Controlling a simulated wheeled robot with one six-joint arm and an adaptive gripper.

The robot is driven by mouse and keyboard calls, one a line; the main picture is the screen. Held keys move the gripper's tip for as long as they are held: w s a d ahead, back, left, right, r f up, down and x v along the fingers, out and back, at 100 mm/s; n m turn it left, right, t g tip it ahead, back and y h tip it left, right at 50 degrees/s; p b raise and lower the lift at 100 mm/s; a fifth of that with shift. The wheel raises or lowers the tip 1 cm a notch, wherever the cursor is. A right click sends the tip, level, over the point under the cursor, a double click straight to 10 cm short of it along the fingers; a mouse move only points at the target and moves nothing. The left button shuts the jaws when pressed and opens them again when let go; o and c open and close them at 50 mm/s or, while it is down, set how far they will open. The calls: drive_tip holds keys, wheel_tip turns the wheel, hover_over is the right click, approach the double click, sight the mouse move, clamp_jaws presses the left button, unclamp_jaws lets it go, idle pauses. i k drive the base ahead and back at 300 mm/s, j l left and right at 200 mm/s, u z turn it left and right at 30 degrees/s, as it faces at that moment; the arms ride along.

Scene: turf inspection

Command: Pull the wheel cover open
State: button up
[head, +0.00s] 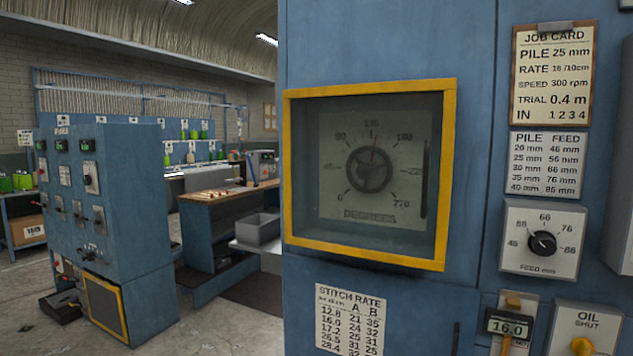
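The wheel cover (449,175) is a yellow-framed clear pane on the blue cabinet front, in the middle of the head view. It looks shut, lying over a recess. A dark upright bar (424,180), perhaps its handle, shows near its right edge. Behind the pane are a dark handwheel (370,168) and a pale degrees dial (345,205) marked from 0 to 270. A red pointer stands near the top of the dial. My gripper is not in view.
Right of the cover are a job card (553,75), a pile feed table (546,165), a feed knob (543,242), a small display (508,325) and a yellow oil knob (582,346). A stitch rate card (350,320) is below. Another blue console (105,225) and a workbench (225,196) stand left.

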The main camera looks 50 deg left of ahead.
sight(448, 85)
drive_tip(key=u, duration=1.65)
